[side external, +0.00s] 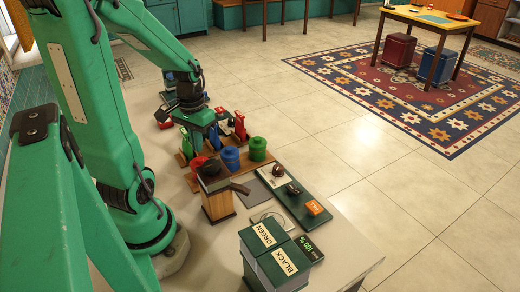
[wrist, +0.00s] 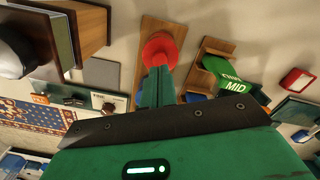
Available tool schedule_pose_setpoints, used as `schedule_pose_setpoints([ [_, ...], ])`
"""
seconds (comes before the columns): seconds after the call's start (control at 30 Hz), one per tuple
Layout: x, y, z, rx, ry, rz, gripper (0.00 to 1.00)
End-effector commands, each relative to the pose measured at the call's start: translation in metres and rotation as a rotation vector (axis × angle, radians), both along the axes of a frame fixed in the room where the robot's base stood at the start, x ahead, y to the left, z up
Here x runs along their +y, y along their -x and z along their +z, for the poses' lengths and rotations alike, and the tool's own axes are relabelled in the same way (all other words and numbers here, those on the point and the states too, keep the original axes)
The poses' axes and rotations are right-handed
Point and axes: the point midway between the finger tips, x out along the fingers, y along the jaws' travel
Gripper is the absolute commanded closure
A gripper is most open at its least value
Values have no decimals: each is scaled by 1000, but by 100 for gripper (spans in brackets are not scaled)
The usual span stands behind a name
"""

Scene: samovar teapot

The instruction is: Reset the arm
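My gripper (wrist: 160,74) shows in the wrist view, its two narrow green fingers side by side with hardly any gap. They point toward a round red piece (wrist: 160,46) on a wooden board. The red piece shows just past the fingertips; I cannot tell whether they touch it. In the side view my green arm reaches down over the table, with its dark wrist above the coloured blocks; the fingertips are hard to make out there.
A blue canister (side external: 230,158) and a green canister (side external: 257,149) stand close by. The wooden box (side external: 218,205) is in front of them. A dark green tray (side external: 297,204) holds small items. GREEN and BLACK boxes (side external: 275,257) stand at the front edge. In the wrist view, a green MID block (wrist: 232,78) is at right.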

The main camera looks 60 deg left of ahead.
Motion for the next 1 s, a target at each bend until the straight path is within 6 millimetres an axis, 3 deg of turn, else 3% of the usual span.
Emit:
schedule_pose_setpoints([
  [1.0, 0, 0, 40, 0, 0, 0, 100],
])
